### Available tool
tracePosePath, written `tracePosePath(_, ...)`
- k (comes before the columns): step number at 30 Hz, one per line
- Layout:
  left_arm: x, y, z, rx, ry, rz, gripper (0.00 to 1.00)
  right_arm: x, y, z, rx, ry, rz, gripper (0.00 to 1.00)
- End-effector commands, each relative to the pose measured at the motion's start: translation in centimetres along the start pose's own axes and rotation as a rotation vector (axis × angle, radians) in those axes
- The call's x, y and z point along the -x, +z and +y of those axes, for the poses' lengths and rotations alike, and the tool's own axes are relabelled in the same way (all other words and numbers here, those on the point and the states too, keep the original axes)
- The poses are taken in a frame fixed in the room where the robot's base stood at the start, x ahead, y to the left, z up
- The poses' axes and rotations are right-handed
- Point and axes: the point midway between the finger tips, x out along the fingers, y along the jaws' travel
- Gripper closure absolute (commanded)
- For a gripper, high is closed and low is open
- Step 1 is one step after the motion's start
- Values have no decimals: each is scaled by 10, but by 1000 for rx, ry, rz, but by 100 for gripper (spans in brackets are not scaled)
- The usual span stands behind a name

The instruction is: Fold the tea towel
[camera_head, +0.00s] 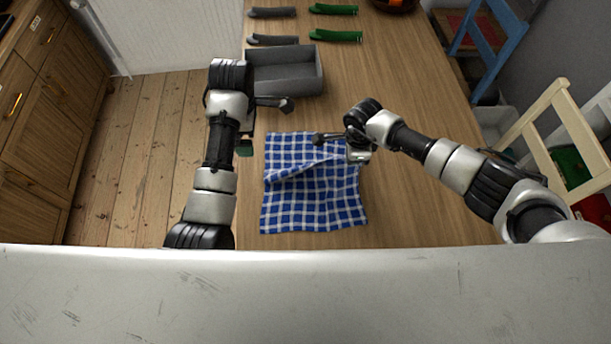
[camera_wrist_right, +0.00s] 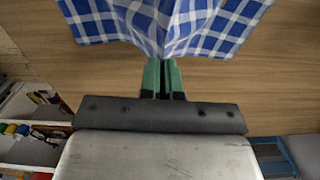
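The blue-and-white checked tea towel (camera_head: 312,195) lies on the wooden table, with a raised crease across its middle. My right gripper (camera_head: 357,154) is at the towel's upper right edge. In the right wrist view, the green fingers of my right gripper (camera_wrist_right: 162,72) are close together on the towel's edge (camera_wrist_right: 165,25), where the cloth bunches and rises. My left gripper (camera_head: 245,148) is left of the towel's upper left corner, apart from it. One green fingertip shows; the arm hides the rest of it.
A grey tray (camera_head: 285,75) stands beyond the towel. Two grey-handled items (camera_head: 272,39) and two green-handled items (camera_head: 335,36) lie behind it. A blue chair (camera_head: 488,40) and a cream chair (camera_head: 550,130) stand at the right.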

Motion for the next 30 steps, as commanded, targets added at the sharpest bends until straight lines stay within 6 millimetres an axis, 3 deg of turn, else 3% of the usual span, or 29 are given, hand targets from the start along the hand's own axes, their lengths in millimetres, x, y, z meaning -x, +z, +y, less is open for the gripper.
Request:
tracePosePath(2, 0, 0, 0, 0, 0, 0, 0, 0, 0, 0, 0, 0, 0, 100)
tracePosePath(3, 0, 0, 0, 0, 0, 0, 0, 0, 0, 0, 0, 0, 0, 91)
tracePosePath(8, 0, 0, 0, 0, 0, 0, 0, 0, 0, 0, 0, 0, 0, 67)
tracePosePath(14, 0, 0, 0, 0, 0, 0, 0, 0, 0, 0, 0, 0, 0, 66)
tracePosePath(20, 0, 0, 0, 0, 0, 0, 0, 0, 0, 0, 0, 0, 0, 36)
tracePosePath(26, 0, 0, 0, 0, 0, 0, 0, 0, 0, 0, 0, 0, 0, 36)
tracePosePath(30, 0, 0, 0, 0, 0, 0, 0, 0, 0, 0, 0, 0, 0, 14)
